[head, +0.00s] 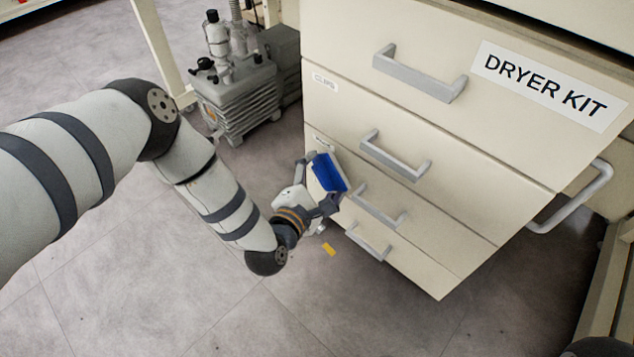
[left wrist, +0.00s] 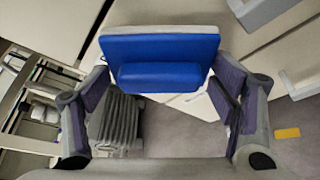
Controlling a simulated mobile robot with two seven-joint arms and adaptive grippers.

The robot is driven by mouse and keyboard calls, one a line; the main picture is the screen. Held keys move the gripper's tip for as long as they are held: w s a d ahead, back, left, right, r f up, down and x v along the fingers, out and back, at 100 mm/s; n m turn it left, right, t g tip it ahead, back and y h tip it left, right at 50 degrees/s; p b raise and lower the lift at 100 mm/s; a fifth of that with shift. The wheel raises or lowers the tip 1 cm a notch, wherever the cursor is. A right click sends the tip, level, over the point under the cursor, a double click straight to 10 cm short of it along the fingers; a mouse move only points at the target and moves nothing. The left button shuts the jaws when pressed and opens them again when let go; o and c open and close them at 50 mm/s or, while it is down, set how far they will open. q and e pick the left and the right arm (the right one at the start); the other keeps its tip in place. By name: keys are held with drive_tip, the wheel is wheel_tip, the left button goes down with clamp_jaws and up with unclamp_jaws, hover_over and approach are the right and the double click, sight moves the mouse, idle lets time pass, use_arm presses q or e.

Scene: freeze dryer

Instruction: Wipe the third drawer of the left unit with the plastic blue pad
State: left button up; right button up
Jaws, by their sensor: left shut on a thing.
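My left gripper (head: 328,180) is shut on the blue pad (head: 328,172), which has a pale backing and a raised blue grip. In the left wrist view the pad (left wrist: 165,62) sits between the two fingers, blue side toward the camera and pale side toward the drawer fronts. The pad is in front of the left part of the third drawer (head: 425,219), below that drawer's small label. I cannot tell whether it touches the front. The third drawer's grey handle (head: 379,206) is just right of the pad. The drawer appears closed. My right gripper is not in view.
Above are the drawer labelled DRYER KIT (head: 490,120) and a second drawer (head: 450,196); a lower handle (head: 367,241) is below. A grey pump (head: 236,95) stands on the floor at the unit's left. A yellow piece (head: 329,249) lies on the floor. Floor at lower left is clear.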

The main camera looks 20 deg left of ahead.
sight(343, 184)
use_arm(q)
drive_tip(key=shift+w+d+b, duration=0.2)
drive_tip(key=shift+w, duration=0.3)
drive_tip(key=shift+w+d+b, duration=0.15)
drive_tip(key=shift+w+b, duration=0.05)
drive_tip(key=shift+w, duration=0.25)
idle(0.5)
drive_tip(key=shift+o, duration=0.2)
drive_tip(key=shift+s+d, duration=0.3)
drive_tip(key=shift+d, duration=0.35)
drive_tip(key=shift+s+d, duration=0.25)
drive_tip(key=shift+d, duration=0.45)
drive_tip(key=shift+s+d, duration=0.3)
drive_tip(key=shift+d, duration=0.35)
drive_tip(key=shift+c, duration=0.2)
drive_tip(key=shift+w+a, duration=0.35)
drive_tip(key=shift+a, duration=0.45)
drive_tip(key=shift+w+a, duration=0.3)
drive_tip(key=shift+a, duration=0.65)
drive_tip(key=shift+a, duration=0.1)
drive_tip(key=s+a+p, duration=0.2)
drive_tip(key=s, duration=0.3)
drive_tip(key=shift+s+a+p, duration=0.2)
drive_tip(key=shift+s+p, duration=0.1)
drive_tip(key=shift+p, duration=0.1)
